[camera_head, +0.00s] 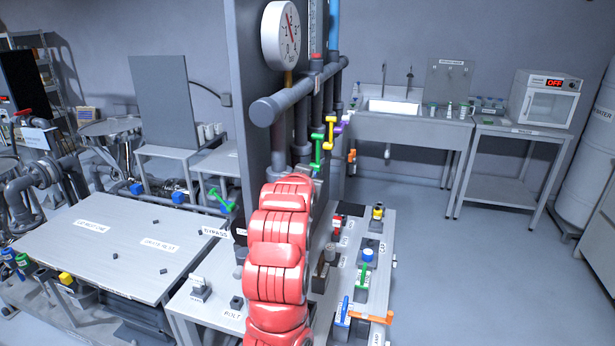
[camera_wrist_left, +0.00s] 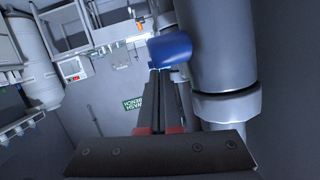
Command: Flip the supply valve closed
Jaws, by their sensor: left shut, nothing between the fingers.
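In the left wrist view my left gripper (camera_wrist_left: 168,85) is shut and empty. Its dark fingers with red parts point up the picture, beside a thick grey vertical pipe (camera_wrist_left: 215,50). A blue rounded handle-like part (camera_wrist_left: 170,48) is at the fingertips, close to the pipe; I cannot tell whether they touch. In the head view my red arm reaches up toward the pipe stand, and its links hide the gripper. I cannot tell which valve is the supply valve.
A pressure gauge (camera_head: 281,36) and a grey horizontal pipe (camera_head: 290,98) are above the arm. A bench with small valves and labels (camera_head: 380,225) stands to the right of it, a grey table (camera_head: 125,245) to the left. Open floor (camera_head: 470,270) lies at the right.

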